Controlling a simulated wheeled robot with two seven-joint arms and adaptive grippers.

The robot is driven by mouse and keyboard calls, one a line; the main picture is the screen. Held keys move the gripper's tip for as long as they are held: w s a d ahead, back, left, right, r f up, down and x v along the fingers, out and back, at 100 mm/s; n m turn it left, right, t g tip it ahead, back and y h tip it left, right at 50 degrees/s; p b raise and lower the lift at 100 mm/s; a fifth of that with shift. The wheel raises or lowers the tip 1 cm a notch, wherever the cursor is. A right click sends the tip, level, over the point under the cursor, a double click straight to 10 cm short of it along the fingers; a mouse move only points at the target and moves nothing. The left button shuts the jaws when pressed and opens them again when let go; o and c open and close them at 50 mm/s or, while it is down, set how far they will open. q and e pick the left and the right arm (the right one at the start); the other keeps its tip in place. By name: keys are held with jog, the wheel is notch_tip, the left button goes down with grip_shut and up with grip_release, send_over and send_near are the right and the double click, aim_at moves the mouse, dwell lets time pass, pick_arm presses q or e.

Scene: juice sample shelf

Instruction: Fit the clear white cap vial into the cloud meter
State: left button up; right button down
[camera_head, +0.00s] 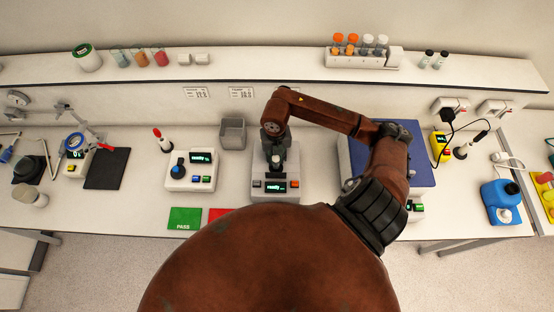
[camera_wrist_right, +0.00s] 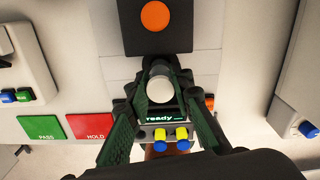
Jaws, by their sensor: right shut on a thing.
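The cloud meter appears to be the grey device (camera_head: 275,190) at the middle of the bench, with a lit "ready" display; its display also shows in the right wrist view (camera_wrist_right: 163,117). My right gripper (camera_head: 273,136) reaches down over it from behind. In the right wrist view its fingers (camera_wrist_right: 160,88) are shut on the white cap vial, whose round cap (camera_wrist_right: 162,96) shows between them, just above the display. The vial's lower part is hidden, so I cannot tell whether it is inside the meter or above it. My left gripper is not in view.
A grey bin (camera_head: 233,133) stands left of the meter, and another device (camera_head: 191,172) farther left. Green PASS (camera_head: 184,218) and red HOLD (camera_wrist_right: 89,126) pads lie in front. A rack (camera_head: 363,61) of capped vials is on the back shelf. A blue panel (camera_head: 395,163) lies right.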

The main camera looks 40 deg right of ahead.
aim_at(276, 165)
jog(key=shift+f, duration=0.2)
jog(key=shift+f+b, duration=0.6)
jog(key=shift+b, duration=0.05)
jog(key=shift+f+b, duration=1.45)
jog(key=shift+f, duration=0.15)
dwell(0.6)
jog(key=shift+s, duration=0.15)
jog(key=c, duration=1.6)
grip_release()
jog(key=shift+f, duration=0.1)
